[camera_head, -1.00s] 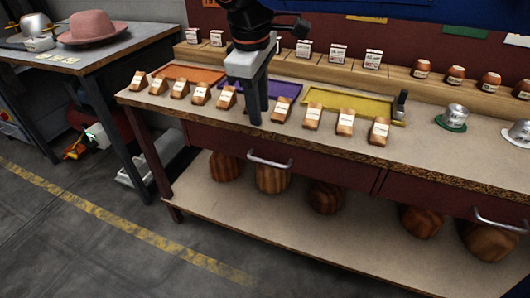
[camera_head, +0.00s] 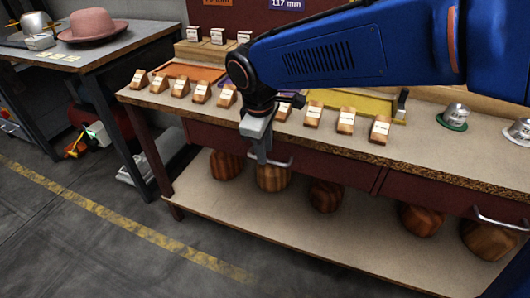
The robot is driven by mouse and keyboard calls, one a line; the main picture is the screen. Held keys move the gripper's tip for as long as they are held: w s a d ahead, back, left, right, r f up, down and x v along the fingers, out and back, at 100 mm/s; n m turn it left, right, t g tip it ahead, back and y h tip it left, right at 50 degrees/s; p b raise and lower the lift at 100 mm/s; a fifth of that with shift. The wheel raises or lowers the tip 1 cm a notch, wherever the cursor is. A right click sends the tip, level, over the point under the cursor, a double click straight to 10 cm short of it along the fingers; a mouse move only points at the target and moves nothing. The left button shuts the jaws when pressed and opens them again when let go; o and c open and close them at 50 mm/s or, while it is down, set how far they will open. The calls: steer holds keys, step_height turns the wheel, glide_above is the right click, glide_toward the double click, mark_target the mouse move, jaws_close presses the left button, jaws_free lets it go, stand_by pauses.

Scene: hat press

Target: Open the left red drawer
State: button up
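The left red drawer (camera_head: 330,166) is a dark red front under the workbench top. Its front looks flush with the bench. Its silver bar handle (camera_head: 281,162) shows at the drawer's middle, partly hidden by my gripper. My gripper (camera_head: 263,158) points down in front of the drawer, with its fingers at the left part of the handle. I cannot tell whether the fingers touch the handle or whether they are open or shut. My blue arm reaches in from the right over the bench top.
Small wooden label blocks (camera_head: 345,121) line the bench's front edge. Wooden hat blocks (camera_head: 325,196) stand on the lower shelf. A second red drawer with a handle (camera_head: 498,224) is at right. A side table holds a pink hat (camera_head: 92,25). The floor in front is clear.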

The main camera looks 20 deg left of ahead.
steer(key=shift+w+f, duration=0.15)
steer(key=shift+f, duration=0.75)
jaws_close()
steer(key=s+a, duration=0.2)
steer(key=s, duration=2.2)
jaws_free()
